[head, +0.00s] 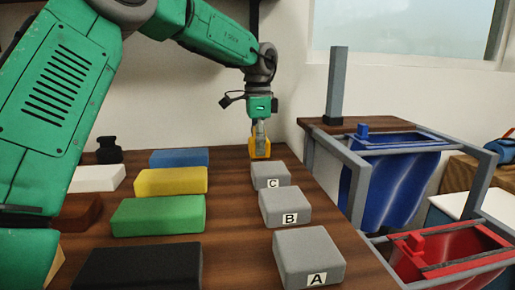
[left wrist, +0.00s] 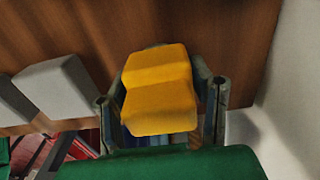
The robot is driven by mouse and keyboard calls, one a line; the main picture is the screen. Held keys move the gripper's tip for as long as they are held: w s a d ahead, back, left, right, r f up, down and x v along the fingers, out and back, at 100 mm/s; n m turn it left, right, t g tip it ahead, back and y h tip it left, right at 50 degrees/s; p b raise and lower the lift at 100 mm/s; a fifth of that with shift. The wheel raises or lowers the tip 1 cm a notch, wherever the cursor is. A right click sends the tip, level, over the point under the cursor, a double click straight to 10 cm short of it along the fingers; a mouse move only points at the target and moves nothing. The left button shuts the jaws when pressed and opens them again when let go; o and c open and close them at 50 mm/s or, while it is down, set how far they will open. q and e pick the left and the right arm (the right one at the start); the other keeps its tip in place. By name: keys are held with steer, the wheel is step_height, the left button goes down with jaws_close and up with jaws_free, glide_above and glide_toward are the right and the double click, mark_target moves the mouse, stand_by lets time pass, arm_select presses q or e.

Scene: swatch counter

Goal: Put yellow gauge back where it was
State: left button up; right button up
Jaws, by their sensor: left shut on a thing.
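The yellow gauge (head: 260,150) is a small yellow block at the far end of the counter, behind the grey block marked C (head: 270,175). My left gripper (head: 260,132) points down and is shut on it. In the left wrist view, the yellow gauge (left wrist: 158,90) sits between the two dark fingers of the left gripper (left wrist: 160,105), its stepped face showing. Whether its lower end touches the counter, I cannot tell. My right gripper is not in view.
Grey blocks B (head: 285,207) and A (head: 309,258) stand nearer on the wooden counter (head: 235,225). Blue (head: 179,157), yellow (head: 171,181), green (head: 158,215) and black (head: 138,268) blocks lie at left. Blue (head: 400,185) and red (head: 450,258) bins hang at right.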

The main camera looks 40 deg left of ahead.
arm_select(q)
steer(key=shift+d+r, duration=0.1)
steer(key=shift+d, duration=0.6)
steer(key=o, duration=1.1)
steer(key=shift+a, duration=0.15)
steer(key=shift+a+f, duration=0.45)
steer(key=shift+a, duration=0.3)
steer(key=shift+d+r, duration=0.4)
steer(key=shift+d, duration=0.25)
steer(key=r+p, duration=0.1)
steer(key=r, duration=0.1)
steer(key=r+p, duration=0.1)
steer(key=r, duration=0.1)
steer(key=a+r+p, duration=0.1)
steer(key=r, duration=0.2)
steer(key=shift+r, duration=0.3)
steer(key=shift+d+r, duration=0.1)
steer(key=shift+d, duration=0.25)
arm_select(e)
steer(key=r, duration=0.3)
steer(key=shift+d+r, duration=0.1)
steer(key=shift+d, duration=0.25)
arm_select(q)
steer(key=shift+a, duration=0.3)
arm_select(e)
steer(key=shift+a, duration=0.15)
